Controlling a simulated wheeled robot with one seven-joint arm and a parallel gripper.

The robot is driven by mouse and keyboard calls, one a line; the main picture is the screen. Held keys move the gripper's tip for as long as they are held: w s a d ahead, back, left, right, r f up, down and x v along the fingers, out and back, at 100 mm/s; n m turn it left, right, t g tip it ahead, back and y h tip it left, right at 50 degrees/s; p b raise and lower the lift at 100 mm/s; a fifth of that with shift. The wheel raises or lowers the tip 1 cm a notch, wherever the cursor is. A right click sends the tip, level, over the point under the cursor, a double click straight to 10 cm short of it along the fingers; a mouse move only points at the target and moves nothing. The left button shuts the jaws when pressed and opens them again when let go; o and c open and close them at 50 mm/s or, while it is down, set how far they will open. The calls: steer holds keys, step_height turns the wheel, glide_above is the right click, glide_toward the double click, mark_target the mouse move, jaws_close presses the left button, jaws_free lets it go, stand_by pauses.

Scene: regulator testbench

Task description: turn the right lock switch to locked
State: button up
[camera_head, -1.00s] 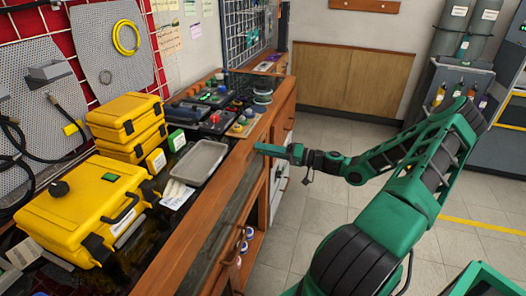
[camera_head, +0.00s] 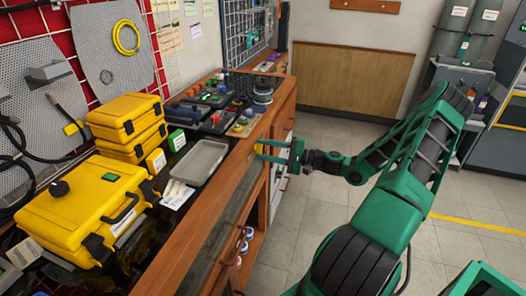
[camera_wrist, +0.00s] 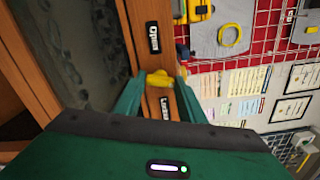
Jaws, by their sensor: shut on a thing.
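The lock switch is a yellow knob (camera_wrist: 160,78) on the wooden front of the workbench. In the head view it shows as a small yellow spot (camera_head: 258,148) at my fingertips. My gripper (camera_wrist: 159,84) is shut on the knob, with one green finger on each side of it. In the head view my gripper (camera_head: 263,150) is at the bench front, its fingers one above the other. A black label reading "Open" (camera_wrist: 153,37) and a second label starting with "L" (camera_wrist: 165,107) lie on opposite sides of the knob. Its exact setting is hard to tell.
The bench top holds yellow cases (camera_head: 85,210), a grey tray (camera_head: 203,162) and several small devices (camera_head: 213,98). Shelves with small containers (camera_head: 243,248) are below the bench edge. The floor (camera_head: 330,125) beyond my arm is clear.

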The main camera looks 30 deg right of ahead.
steer(key=m, duration=0.5)
steer(key=shift+d+f+m, duration=0.15)
steer(key=shift+m, duration=0.15)
stand_by(0.4)
steer(key=o, duration=1)
steer(key=shift+o, duration=0.2)
steer(key=v, duration=1)
steer(key=shift+s+d, duration=0.2)
steer(key=shift+a, duration=0.1)
